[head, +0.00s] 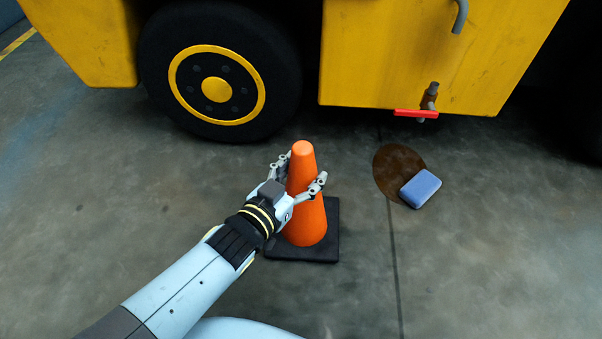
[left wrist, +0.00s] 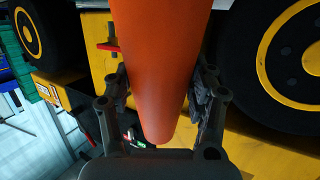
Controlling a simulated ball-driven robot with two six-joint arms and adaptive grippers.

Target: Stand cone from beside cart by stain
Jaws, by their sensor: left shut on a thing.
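An orange cone (head: 305,222) with a black square base (head: 327,246) stands upright in the middle of the head view. My left gripper (head: 304,178) is shut on the upper part of the cone, one finger on either side. In the left wrist view the cone (left wrist: 160,70) fills the space between the fingers of my left gripper (left wrist: 163,95). The brown stain (head: 388,162) lies on the floor to the right of the cone, apart from it. I cannot tell whether the base touches the floor. My right gripper is not in view.
A blue block (head: 420,188) lies over the stain's lower right edge. Behind is a yellow vehicle (head: 410,50) with a large black wheel (head: 275,75) and a red-handled valve (head: 416,113) above the stain. The grey floor (head: 480,270) at front right is clear.

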